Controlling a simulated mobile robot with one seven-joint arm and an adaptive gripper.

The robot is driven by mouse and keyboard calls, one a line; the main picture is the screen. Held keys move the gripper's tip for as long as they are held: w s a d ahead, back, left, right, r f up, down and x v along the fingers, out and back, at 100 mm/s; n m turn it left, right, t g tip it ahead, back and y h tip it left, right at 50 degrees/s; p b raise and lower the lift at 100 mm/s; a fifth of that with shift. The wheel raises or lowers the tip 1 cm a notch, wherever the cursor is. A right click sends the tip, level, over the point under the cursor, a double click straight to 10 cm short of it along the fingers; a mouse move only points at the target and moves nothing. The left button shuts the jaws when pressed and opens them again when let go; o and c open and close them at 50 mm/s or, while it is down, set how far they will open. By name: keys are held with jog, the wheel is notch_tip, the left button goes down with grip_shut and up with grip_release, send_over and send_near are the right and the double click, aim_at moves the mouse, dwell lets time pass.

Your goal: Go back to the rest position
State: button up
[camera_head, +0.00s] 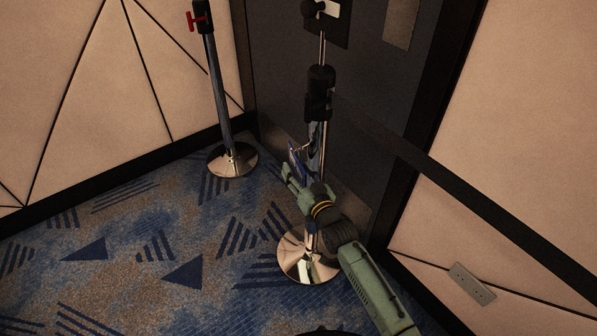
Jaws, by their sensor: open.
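My gripper (296,167) is at the end of my green arm, in the middle of the head view. Its fingers point up and to the left. It is beside the lower part of a chrome post (322,137) and overlaps it in this view. I cannot tell whether it touches the post. Its fingers look apart, and I see nothing clearly held between them.
The post stands on a round chrome base (297,262), partly behind my arm. A black belt (480,208) runs from it to the right. A second post (217,85) stands at the left. Panelled walls and a dark door (277,75) close the corner. Patterned carpet (130,250) is clear at left.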

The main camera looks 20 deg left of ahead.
jog(key=v, duration=0.8)
dwell(0.8)
dwell(0.4)
